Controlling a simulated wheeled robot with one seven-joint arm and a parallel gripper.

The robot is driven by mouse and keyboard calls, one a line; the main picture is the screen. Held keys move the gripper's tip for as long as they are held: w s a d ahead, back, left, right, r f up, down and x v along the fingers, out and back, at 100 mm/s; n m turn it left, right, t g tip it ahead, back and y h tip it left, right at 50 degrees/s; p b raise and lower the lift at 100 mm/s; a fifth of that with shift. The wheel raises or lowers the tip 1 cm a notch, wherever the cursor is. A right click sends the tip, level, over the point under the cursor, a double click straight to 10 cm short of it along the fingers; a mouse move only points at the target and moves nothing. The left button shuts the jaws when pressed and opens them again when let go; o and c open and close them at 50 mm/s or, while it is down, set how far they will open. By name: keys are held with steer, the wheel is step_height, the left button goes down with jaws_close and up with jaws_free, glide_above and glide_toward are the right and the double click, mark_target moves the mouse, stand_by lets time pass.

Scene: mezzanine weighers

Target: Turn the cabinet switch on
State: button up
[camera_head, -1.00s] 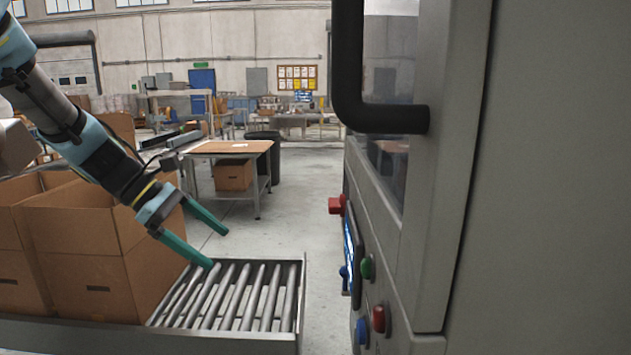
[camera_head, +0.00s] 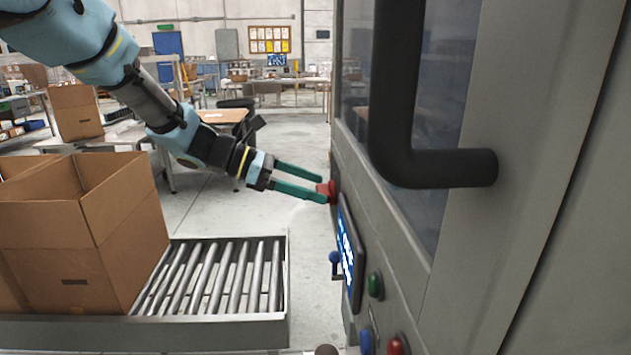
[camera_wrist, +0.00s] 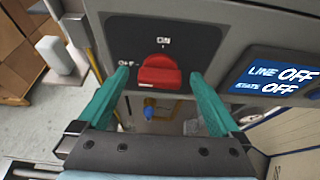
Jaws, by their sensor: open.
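The cabinet switch (camera_wrist: 159,72) is a red rotary knob on a black plate with "ON" above it and "OFF" to its left. In the wrist view its handle lies roughly crosswise, towards the OFF side. In the head view the switch (camera_head: 330,190) sticks out from the grey cabinet (camera_head: 385,225). My gripper (camera_wrist: 158,75) is open, with one green finger on each side of the knob. In the head view the fingertips of my gripper (camera_head: 323,189) are at the knob; I cannot tell whether they touch it.
The cabinet's screen (camera_wrist: 282,76) reads LINE OFF and STATE OFF. Below it are a green button (camera_head: 376,286) and a red button (camera_head: 398,345). A black door handle (camera_head: 430,165) juts out. A roller conveyor (camera_head: 225,277) with cardboard boxes (camera_head: 90,235) stands at left.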

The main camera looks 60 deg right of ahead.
steer(key=shift+s+d+f, duration=0.25)
steer(key=shift+s+d, duration=0.05)
steer(key=shift+s, duration=0.2)
steer(key=c, duration=1.3)
